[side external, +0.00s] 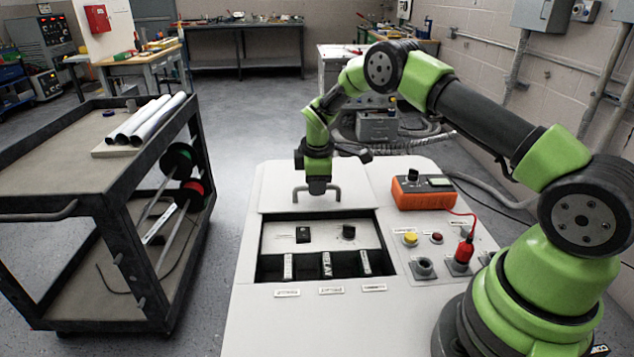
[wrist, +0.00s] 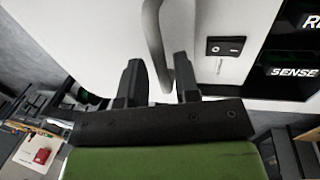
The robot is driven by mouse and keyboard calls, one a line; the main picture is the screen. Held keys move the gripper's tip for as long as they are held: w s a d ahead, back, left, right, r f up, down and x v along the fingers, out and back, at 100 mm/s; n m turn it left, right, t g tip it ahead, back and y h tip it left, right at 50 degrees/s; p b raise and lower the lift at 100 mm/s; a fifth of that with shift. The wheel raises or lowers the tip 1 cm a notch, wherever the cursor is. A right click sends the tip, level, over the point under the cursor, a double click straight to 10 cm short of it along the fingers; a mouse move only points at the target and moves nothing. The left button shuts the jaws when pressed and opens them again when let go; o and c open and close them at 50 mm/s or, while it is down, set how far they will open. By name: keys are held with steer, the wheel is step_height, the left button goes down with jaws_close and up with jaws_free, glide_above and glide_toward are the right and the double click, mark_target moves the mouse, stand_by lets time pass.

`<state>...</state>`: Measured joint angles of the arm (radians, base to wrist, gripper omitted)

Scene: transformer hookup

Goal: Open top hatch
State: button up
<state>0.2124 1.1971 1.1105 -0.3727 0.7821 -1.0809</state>
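The top hatch (side external: 275,198) is a pale flat panel on the white cabinet, lying behind a rectangular opening (side external: 320,262). The opening is uncovered and shows a dark switch, a knob and several labelled slots. The hatch's grey handle (side external: 298,193) stands up near its front edge. My gripper (side external: 318,190) points down at the handle. In the wrist view my gripper (wrist: 157,60) has its two dark fingers apart, with the curved handle (wrist: 153,30) running between them. I see no firm grip on it. Part of the handle is hidden behind my gripper in the side view.
An orange meter (side external: 420,193) sits on the cabinet to the right of the hatch, with a red lead to a red plug (side external: 464,250). Yellow (side external: 410,238) and red buttons are nearby. A cart (side external: 70,150) with white rolls stands at left, across clear floor.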

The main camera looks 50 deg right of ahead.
steer(key=shift+o, duration=0.5)
step_height(320, 180, up, 10)
steer(key=s+a, duration=0.1)
steer(key=shift+s+a+f, duration=0.15)
steer(key=shift+s, duration=0.05)
steer(key=s+a+r+m+t+y, duration=0.1)
steer(key=s+a+r+m, duration=0.3)
steer(key=r, duration=0.4)
steer(key=s+a+r+m+t, duration=0.2)
steer(key=s+a+r, duration=0.1)
steer(key=s+r, duration=0.45)
steer(key=s+a+r+m+t+y, duration=0.1)
steer(key=s+a+m, duration=0.1)
steer(key=s, duration=0.6)
steer(key=s+a+m+t+y, duration=0.1)
steer(key=s+a+m, duration=0.2)
steer(key=s+m, duration=0.2)
steer(key=s, duration=0.2)
steer(key=shift+s+a+r+t+y, duration=0.25)
steer(key=shift+s+r+t+y, duration=0.05)
steer(key=shift+s+r, duration=0.1)
